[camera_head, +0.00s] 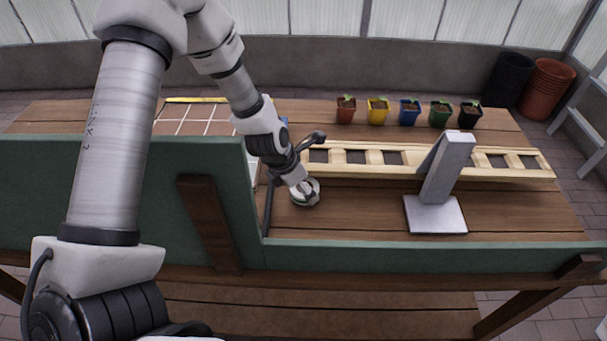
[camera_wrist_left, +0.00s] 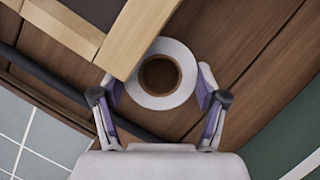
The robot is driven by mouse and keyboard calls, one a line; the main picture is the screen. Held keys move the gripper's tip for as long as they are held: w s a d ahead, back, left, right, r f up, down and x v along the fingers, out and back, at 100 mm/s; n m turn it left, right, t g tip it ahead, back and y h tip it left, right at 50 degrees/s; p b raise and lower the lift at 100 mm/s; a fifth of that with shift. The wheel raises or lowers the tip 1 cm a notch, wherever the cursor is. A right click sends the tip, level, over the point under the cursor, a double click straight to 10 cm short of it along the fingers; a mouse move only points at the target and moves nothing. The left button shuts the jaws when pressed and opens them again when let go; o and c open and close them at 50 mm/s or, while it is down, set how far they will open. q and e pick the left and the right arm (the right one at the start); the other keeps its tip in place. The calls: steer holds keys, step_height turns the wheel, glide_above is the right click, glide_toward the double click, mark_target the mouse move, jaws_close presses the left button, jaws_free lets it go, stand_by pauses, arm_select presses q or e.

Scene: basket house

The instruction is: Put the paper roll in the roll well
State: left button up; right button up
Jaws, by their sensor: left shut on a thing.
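The paper roll (camera_head: 305,197) is a short white cylinder with a brown core, low over the wooden table. My left gripper (camera_head: 303,185) is shut on it. In the left wrist view the roll (camera_wrist_left: 160,103) sits between the two fingertips of my left gripper (camera_wrist_left: 160,85), end-on, beside the corner of a pale wooden frame (camera_wrist_left: 135,38). I cannot tell whether the roll touches the table or the frame. I cannot pick out a roll well for certain. The long wooden rack (camera_head: 345,169) has several dark square openings. My right gripper is not in view.
A grey angled stand (camera_head: 437,214) stands right of the roll, in front of the rack. Several coloured pots with seedlings (camera_head: 409,112) line the back. A green panel (camera_head: 430,256) borders the front. Bare table shows between roll and stand.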

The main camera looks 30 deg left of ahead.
mark_target(304, 201)
arm_select(q)
steer(key=s, duration=0.1)
steer(key=s+d+b, duration=0.1)
steer(key=s+d, duration=0.1)
steer(key=shift+f, duration=0.25)
step_height(304, 201, up, 14)
steer(key=p, duration=0.9)
steer(key=shift+r, duration=0.15)
